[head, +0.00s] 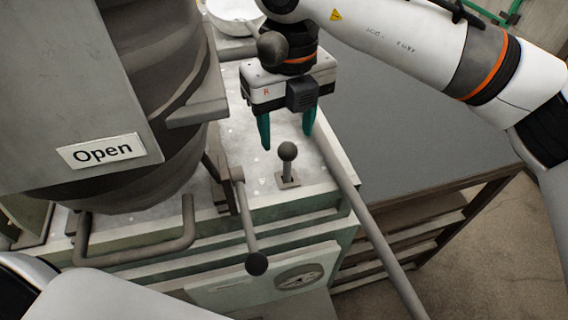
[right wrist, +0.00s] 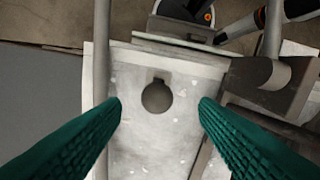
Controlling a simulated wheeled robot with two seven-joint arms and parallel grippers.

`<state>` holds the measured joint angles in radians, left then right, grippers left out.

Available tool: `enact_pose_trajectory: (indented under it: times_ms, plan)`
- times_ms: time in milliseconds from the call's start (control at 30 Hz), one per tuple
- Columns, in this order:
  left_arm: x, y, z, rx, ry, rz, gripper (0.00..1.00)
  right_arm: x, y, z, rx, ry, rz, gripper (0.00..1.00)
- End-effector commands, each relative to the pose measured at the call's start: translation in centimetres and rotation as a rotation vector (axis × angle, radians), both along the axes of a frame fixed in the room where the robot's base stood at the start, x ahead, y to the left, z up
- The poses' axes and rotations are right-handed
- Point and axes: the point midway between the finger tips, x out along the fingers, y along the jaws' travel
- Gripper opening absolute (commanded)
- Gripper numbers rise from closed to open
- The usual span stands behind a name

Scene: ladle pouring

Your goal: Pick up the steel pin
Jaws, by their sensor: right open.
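The steel pin (head: 287,153) stands upright with a dark ball top in a small bracket on the speckled pale machine top. Seen from above in the right wrist view, its round ball top (right wrist: 157,97) lies between my fingers. My right gripper (head: 287,139) has green fingers, points down, and is open and empty above and behind the pin. In the right wrist view its two fingertips (right wrist: 160,106) are spread wide on either side of the ball, with clear gaps. My left gripper is out of view.
A large dark drum with an "Open" sign (head: 101,151) stands at the left. A ball-ended lever (head: 248,222) is left of the pin, and a long grey rod (head: 370,220) runs along the right. A white bowl (head: 234,14) is behind. A grey tabletop (head: 400,130) is clear.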

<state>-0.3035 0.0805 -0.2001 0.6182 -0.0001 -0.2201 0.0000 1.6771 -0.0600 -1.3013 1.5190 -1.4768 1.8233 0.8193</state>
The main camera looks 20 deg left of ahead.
Motion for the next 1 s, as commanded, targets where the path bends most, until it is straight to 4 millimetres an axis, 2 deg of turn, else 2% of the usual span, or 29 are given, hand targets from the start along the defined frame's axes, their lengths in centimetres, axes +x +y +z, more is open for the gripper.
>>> enact_pose_trajectory:
  times_ms: [267, 367, 433, 533, 667, 833, 867, 1000]
  plan:
    - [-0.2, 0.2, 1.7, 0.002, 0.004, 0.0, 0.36, -0.2, -0.1, -2.7, -0.018, 0.003, 0.005, 0.55]
    - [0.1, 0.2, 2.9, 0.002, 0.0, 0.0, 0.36, -0.2, 0.0, -4.0, -0.018, 0.006, 0.005, 0.55]
    - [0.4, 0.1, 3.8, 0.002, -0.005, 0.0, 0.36, -0.3, 0.0, -5.1, -0.018, 0.006, 0.005, 0.55]
    - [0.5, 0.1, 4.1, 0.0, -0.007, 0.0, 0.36, -0.2, 0.0, -6.6, -0.016, 0.003, 0.004, 0.55]
    - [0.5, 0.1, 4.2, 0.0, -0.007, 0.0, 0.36, -0.2, 0.1, -7.4, -0.014, 0.0, 0.004, 0.55]
    - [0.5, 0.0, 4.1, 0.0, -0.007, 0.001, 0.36, -0.1, 0.1, -7.6, -0.014, 0.0, 0.004, 0.55]
    - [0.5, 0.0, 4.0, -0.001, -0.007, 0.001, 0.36, -0.1, 0.1, -7.5, -0.014, 0.0, 0.004, 0.53]
    - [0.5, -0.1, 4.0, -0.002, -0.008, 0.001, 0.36, -0.1, 0.1, -7.5, -0.014, 0.0, 0.004, 0.3]
